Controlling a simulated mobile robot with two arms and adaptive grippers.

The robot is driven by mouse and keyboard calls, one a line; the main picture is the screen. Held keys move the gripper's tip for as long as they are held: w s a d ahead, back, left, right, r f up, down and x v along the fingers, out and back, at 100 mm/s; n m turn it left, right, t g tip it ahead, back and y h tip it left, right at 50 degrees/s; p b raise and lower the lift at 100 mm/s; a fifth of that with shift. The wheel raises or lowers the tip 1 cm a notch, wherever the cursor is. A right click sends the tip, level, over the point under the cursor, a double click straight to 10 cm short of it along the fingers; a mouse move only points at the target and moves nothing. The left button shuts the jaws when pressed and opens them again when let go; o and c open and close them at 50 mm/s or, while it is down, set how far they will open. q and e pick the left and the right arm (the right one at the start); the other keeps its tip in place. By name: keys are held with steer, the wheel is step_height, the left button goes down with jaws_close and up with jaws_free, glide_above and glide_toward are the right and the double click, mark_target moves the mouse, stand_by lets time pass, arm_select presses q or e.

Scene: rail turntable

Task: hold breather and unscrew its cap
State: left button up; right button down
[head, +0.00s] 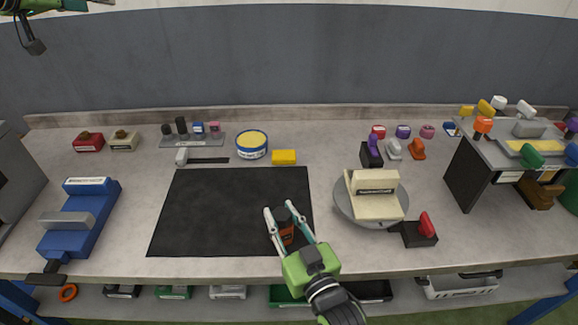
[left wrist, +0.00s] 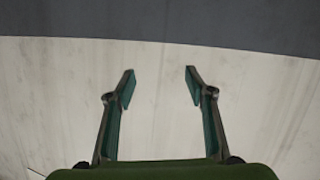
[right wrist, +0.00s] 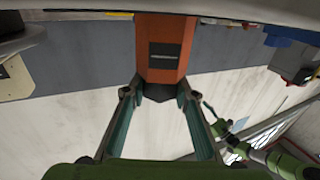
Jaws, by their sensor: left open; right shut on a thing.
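The breather is an orange body (head: 287,234) with a dark top (head: 282,213), over the black mat (head: 215,205) near its right front corner. My right gripper (head: 290,228) is shut on it. My left gripper (left wrist: 159,80) is open and empty, facing a pale wall. In the head view only part of the left arm shows, high at the top left.
A turntable (head: 345,207) with a cream block (head: 376,205) stands right of the mat. A blue fixture (head: 85,215) stands at the left. A yellow block (head: 284,157) and a round tin (head: 252,145) lie behind the mat. Most of the mat is clear.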

arm_select(q)
steer(key=s+d+f+m+g+h, duration=0.1)
steer(key=d+f+m+g, duration=0.15)
steer(key=d, duration=0.55)
steer(key=d+f+m+g+h, duration=0.1)
steer(key=d+f, duration=0.3)
steer(key=d, duration=0.3)
steer(key=m+g+y, duration=0.7)
steer(key=m+g, duration=0.4)
glide_toward(281, 213)
steer(key=shift+t, duration=0.25)
steer(key=f, duration=0.8)
steer(key=shift+s+a+f, duration=0.35)
steer(key=shift+a+f, duration=0.05)
steer(key=c, duration=1.2)
steer(key=shift+n, duration=0.85)
jaws_close()
steer(key=n, duration=0.4)
steer(key=shift+w+a+g, duration=0.1)
steer(key=shift+g, duration=0.3)
